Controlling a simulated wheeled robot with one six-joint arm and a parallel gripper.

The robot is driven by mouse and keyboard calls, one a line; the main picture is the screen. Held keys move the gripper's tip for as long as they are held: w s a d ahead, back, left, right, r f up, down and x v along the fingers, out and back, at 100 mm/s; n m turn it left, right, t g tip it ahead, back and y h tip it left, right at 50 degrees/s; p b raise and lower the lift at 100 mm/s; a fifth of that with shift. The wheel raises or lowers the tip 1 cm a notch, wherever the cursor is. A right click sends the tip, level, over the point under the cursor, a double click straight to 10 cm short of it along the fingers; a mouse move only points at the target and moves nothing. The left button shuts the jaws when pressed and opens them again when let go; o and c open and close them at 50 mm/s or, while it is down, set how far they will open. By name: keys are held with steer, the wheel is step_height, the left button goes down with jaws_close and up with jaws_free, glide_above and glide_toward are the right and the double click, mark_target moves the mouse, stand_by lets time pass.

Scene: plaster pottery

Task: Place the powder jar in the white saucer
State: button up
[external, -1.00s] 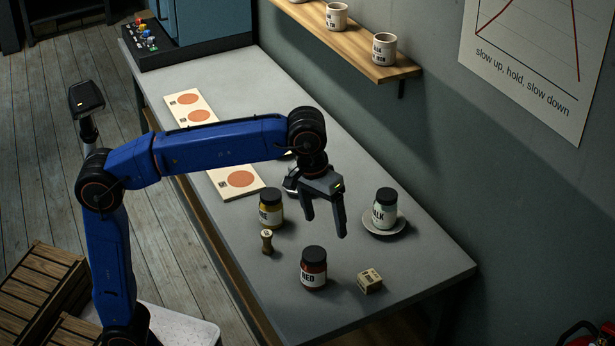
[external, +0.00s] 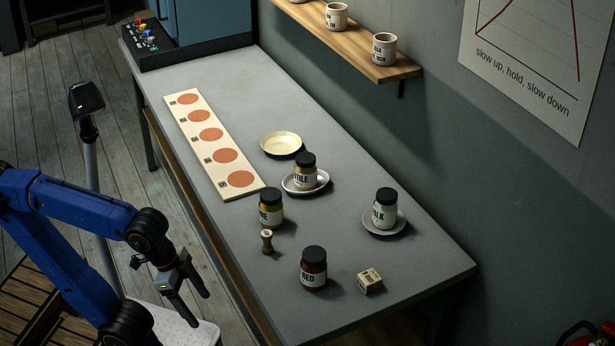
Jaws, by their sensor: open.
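The white saucer (external: 288,184) is near the middle of the table. A dark-lidded jar (external: 305,176) with a yellowish body and a label ending in "TILE" stands upright in it. Other jars stand nearby: one labelled "RED" (external: 313,270), a yellowish one (external: 271,209) on the bare table, and a pale one (external: 385,211) with a label ending in "LK" on a greyish saucer (external: 403,226). I cannot tell from labels which is the powder jar. My gripper (external: 199,305) is open and empty, off the table's left side, away from all jars.
An empty cream dish (external: 282,143) is behind the white saucer. A board with orange circles (external: 211,134) lies along the left edge. A small wooden peg-like piece (external: 267,242) and a wooden block (external: 369,281) stand in front.

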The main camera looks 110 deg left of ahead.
steer(key=s+d+f+m, duration=0.1)
steer(key=s+f+m, duration=0.1)
steer(key=s+f, duration=0.3)
steer(key=shift+d+f, duration=0.2)
steer(key=shift+f, duration=0.5)
